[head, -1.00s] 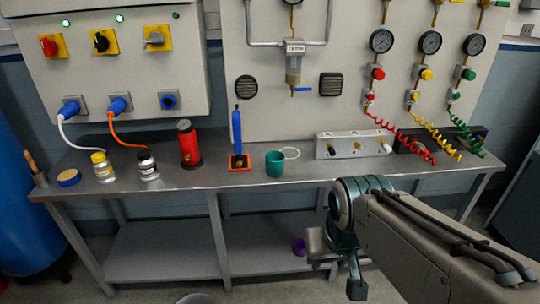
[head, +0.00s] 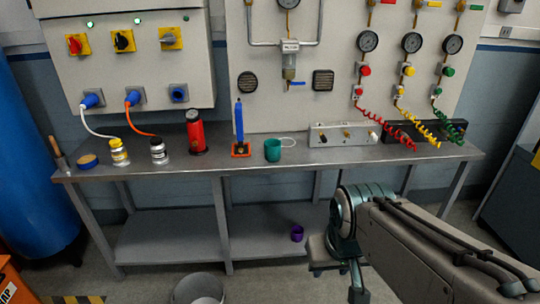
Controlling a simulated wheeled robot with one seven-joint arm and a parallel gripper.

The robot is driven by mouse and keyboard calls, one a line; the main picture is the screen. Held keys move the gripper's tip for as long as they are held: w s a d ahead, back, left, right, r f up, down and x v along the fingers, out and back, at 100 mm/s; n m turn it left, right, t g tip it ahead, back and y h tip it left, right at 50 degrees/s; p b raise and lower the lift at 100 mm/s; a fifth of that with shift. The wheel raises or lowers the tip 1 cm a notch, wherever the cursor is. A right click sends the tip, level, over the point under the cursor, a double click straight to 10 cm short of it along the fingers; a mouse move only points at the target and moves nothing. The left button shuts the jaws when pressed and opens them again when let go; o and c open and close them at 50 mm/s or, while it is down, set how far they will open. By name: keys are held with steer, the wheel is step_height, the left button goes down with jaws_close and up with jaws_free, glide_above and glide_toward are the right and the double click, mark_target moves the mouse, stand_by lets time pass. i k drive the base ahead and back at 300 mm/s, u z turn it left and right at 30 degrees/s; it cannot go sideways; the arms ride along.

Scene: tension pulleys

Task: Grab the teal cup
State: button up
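The teal cup (head: 273,150) stands upright on the metal workbench (head: 230,162), near its front edge and left of the grey valve block. A thin white loop shows just behind its right side. My arm reaches in from the lower right of the head view. My gripper (head: 335,268) is low in front of the bench, below and to the right of the cup and apart from it. Its fingers are not clear enough to show whether they are open or shut.
Left of the cup stand a blue tool on an orange base (head: 239,130), a red cylinder (head: 195,132) and two small jars. Right are a valve block (head: 343,134) and coiled hoses. A purple cup (head: 297,233) is on the lower shelf; a bin (head: 198,288) stands in front.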

mark_target(273, 150)
steer(key=u, duration=0.25)
steer(key=i, duration=1.15)
steer(key=z, duration=0.25)
